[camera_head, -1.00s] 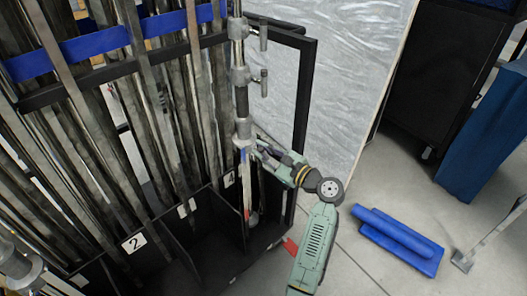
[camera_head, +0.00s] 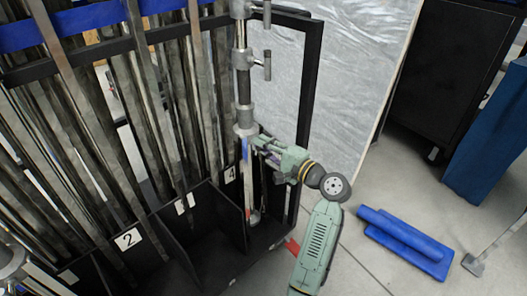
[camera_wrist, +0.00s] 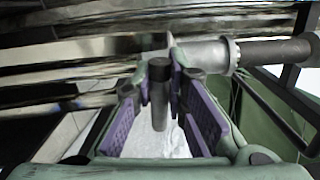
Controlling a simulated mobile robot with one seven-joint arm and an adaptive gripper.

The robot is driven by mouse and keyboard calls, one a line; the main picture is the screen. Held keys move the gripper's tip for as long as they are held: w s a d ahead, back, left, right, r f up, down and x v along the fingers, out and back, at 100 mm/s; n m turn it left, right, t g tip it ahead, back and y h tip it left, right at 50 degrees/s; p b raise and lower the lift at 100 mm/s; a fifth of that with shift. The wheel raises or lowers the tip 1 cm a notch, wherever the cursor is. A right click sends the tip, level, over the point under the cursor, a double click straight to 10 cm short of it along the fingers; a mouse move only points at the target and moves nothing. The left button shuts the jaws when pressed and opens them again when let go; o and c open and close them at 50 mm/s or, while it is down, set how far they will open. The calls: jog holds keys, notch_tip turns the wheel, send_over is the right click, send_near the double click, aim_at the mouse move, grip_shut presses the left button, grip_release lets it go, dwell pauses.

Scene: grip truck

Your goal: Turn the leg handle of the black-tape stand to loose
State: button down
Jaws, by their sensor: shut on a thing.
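The black-tape stand (camera_head: 243,62) is an upright metal pole in the rack's right-hand bay, with a dark band (camera_head: 244,88) partway up. My gripper (camera_head: 259,144) is at the grey collar low on the pole and reaches in from the right. In the wrist view, my gripper (camera_wrist: 158,84) has its purple-padded fingers around the dark leg handle (camera_wrist: 158,92), which points toward the camera. The handle joins the metal collar (camera_wrist: 205,54). In the head view the fingers mostly hide the handle.
Other poles fill the black rack (camera_head: 312,80) to the left, behind a blue strap (camera_head: 75,27). A plastic-wrapped panel (camera_head: 360,60) stands behind. A blue dolly-like object (camera_head: 405,240) lies on the floor at right.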

jog(key=n+b, duration=0.2)
jog(key=f+n+b, duration=0.1)
jog(key=n+b, duration=0.1)
jog(key=shift+f+n, duration=0.1)
jog(key=shift+n, duration=0.3)
jog(key=n+b, duration=0.4)
jog(key=b, duration=0.1)
jog(key=shift+w+d+f, duration=0.15)
jog(key=shift+f, duration=0.15)
jog(key=shift+w+d+f+n+b, duration=0.1)
jog(key=shift+w+n+b, duration=0.05)
jog(key=shift+n+b, duration=1.3)
jog(key=shift+w+d+r+n+b, duration=0.1)
jog(key=shift+d+n+b, duration=0.05)
jog(key=shift+n+b, duration=1.2)
jog(key=shift+w+d+f+n+b, duration=0.1)
jog(key=shift+w+n+b, duration=0.05)
jog(key=shift+n+b, duration=1.3)
jog(key=c, duration=1.6)
grip_release()
